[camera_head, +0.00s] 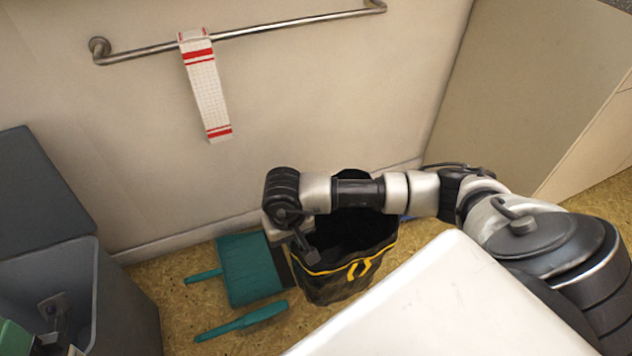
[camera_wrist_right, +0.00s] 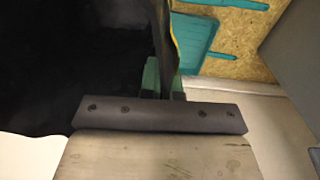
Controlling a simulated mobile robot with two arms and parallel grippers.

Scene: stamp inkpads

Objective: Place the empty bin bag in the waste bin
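The black bin bag (camera_head: 340,285) with a yellow drawstring hangs open-mouthed in the middle of the head view. My right gripper (camera_head: 304,252) points down at the left side of its rim. In the right wrist view the bag (camera_wrist_right: 80,60) fills the left side, and its edge runs between the green-padded fingers (camera_wrist_right: 163,82), which are closed on it. I cannot tell whether the bag's bottom touches the floor. The grey waste bin (camera_head: 128,310) stands at lower left, open, its lid (camera_head: 40,195) raised.
A teal dustpan (camera_head: 248,270) and teal brush (camera_head: 240,322) lie on the floor between bin and bag. A striped towel (camera_head: 208,90) hangs on a wall rail (camera_head: 260,30). A white surface (camera_head: 430,310) fills the lower right; a cabinet (camera_head: 530,90) stands behind.

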